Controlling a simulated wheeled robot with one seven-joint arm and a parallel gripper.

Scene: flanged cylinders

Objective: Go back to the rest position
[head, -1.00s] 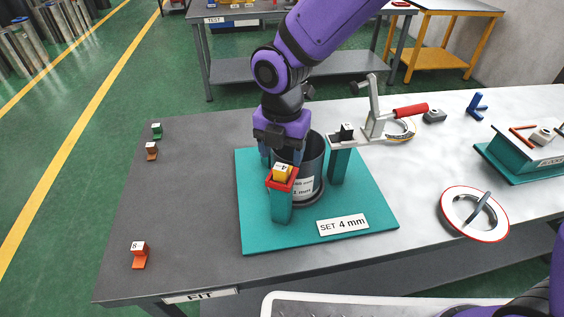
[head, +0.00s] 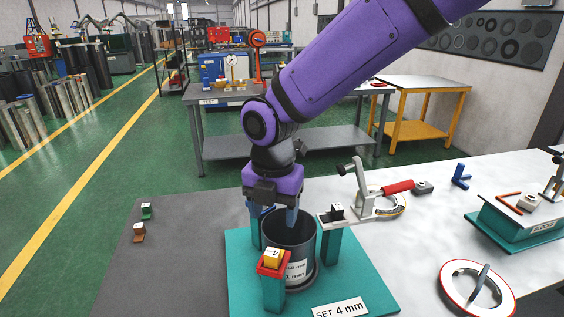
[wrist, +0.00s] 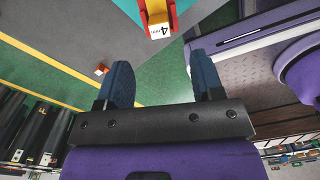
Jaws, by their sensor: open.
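My gripper (head: 272,217) is open, with its blue fingers apart above the far rim of a dark grey flanged cylinder (head: 290,240). The cylinder stands upright on a teal plate (head: 355,275) marked "SET 4 mm". In the wrist view my gripper (wrist: 165,82) shows its two fingers spread with nothing between them. A teal post in front of the cylinder carries a red holder with a yellow block (head: 272,257) marked 4; this block also shows in the wrist view (wrist: 157,12). I cannot tell whether a finger touches the cylinder.
A second teal post (head: 331,243) with a black block stands right of the cylinder. A clamp-like tool with a red handle (head: 398,187), a red-rimmed ring (head: 477,290) and a teal stand (head: 515,225) lie further right. Small blocks (head: 138,232) sit at left.

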